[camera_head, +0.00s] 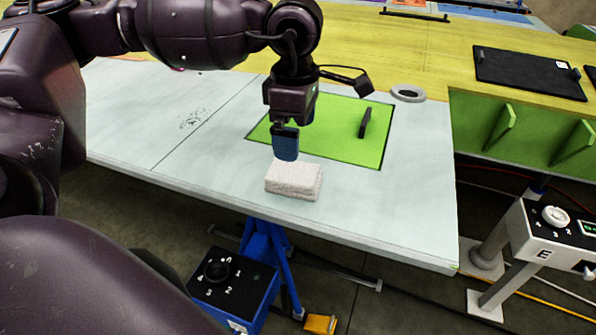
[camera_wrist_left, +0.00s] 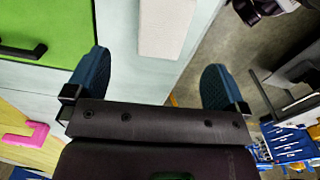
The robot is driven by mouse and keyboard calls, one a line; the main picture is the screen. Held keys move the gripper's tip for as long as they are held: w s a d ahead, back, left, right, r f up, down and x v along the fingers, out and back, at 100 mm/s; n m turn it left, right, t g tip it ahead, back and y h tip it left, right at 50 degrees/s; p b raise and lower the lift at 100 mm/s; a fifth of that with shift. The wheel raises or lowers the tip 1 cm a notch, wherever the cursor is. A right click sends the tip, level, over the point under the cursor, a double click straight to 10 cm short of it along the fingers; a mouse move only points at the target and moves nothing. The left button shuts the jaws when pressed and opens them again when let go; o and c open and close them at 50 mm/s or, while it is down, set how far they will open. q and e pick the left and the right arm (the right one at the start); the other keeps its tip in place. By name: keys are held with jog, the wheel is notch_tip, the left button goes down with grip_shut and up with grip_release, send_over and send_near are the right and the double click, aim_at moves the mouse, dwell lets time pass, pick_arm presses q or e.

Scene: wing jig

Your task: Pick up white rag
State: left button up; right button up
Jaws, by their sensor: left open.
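The white rag (camera_head: 293,180) is a folded, textured block lying on the pale wing panel close to its front edge. In the left wrist view the rag (camera_wrist_left: 166,28) shows at the top, beyond and between the two blue fingertips. My left gripper (camera_head: 286,143) points down just above and behind the rag in the head view. In the left wrist view my left gripper (camera_wrist_left: 155,80) has its fingers wide apart with nothing between them. The rag appears apart from the fingers.
A green panel (camera_head: 340,145) with a black handle (camera_head: 365,122) lies behind the rag. A grey ring (camera_head: 408,93) sits to its right. A black plate (camera_head: 528,72) lies at the far right. The pale panel (camera_head: 400,215) is clear right of the rag.

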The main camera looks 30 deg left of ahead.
aim_at(294, 172)
pick_arm(q)
jog(key=f, duration=1)
jog(key=shift+s+p, duration=0.25)
jog(key=shift+p, duration=0.05)
jog(key=c, duration=1)
